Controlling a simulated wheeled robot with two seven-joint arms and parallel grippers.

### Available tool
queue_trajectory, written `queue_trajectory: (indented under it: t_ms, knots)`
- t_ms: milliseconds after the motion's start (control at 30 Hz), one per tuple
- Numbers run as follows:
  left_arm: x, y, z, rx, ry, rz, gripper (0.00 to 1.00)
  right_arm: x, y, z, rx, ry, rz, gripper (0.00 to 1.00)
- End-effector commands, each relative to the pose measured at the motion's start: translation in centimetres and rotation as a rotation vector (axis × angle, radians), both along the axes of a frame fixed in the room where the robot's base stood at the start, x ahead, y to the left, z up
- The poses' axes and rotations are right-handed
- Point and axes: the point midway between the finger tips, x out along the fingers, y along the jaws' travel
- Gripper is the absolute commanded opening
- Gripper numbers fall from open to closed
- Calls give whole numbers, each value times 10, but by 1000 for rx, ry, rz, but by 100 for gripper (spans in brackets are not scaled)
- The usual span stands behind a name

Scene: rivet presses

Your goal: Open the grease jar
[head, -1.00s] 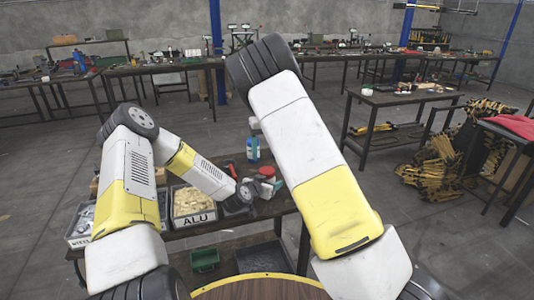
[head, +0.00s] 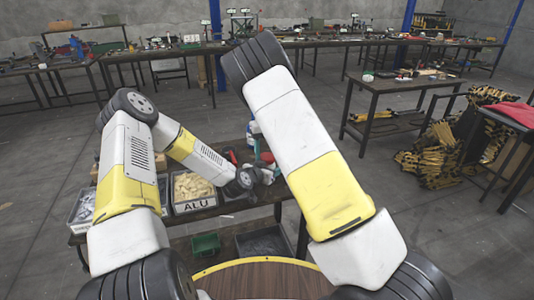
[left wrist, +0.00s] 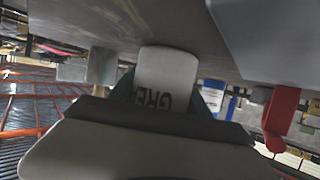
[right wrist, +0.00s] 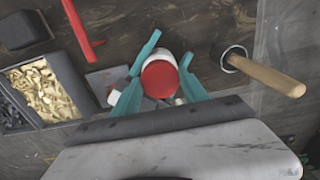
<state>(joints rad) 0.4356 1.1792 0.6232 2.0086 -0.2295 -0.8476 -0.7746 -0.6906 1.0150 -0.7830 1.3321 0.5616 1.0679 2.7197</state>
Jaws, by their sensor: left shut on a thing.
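The grease jar (left wrist: 164,78) is white, and the start of its printed label shows between the teal fingers of my left gripper (left wrist: 163,92), which is shut on it. In the right wrist view the jar's round red lid (right wrist: 159,79) faces the camera. My right gripper (right wrist: 168,62) has its teal fingers apart on either side of the lid, with a gap at the left. I cannot tell whether the right finger touches it. In the head view the jar area is small and partly covered by my arms.
An ALU bin (head: 193,206) of pale pieces stands on the dark bench, beside another bin (head: 82,207). In the right wrist view a wooden-handled tool (right wrist: 268,76) lies right of the jar and a red tool (right wrist: 82,31) left. A blue-labelled bottle (left wrist: 212,95) stands behind.

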Motion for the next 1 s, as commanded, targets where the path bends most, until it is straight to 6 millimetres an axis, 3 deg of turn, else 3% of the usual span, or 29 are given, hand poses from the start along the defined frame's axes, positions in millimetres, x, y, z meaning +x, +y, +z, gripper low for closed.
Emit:
queue_trajectory:
  t_ms: [33,133,167,267,833,1000]
  knots:
    - [1,1,0,0,0,3,0,0,-1,0,-2,2,-1,24]
    - [1,1,0,0,0,3,0,0,-1,0,-2,2,-1,4]
    - [1,2,0,0,0,3,0,0,-1,0,-2,2,-1,52]
    - [1,2,0,0,0,3,0,0,-1,0,-2,2,-1,72]
    - [0,-1,0,-1,1,-1,0,-2,3,0,4,7,3,72]
    - [0,-1,0,-1,1,-1,0,-2,4,10,5,6,4,72]
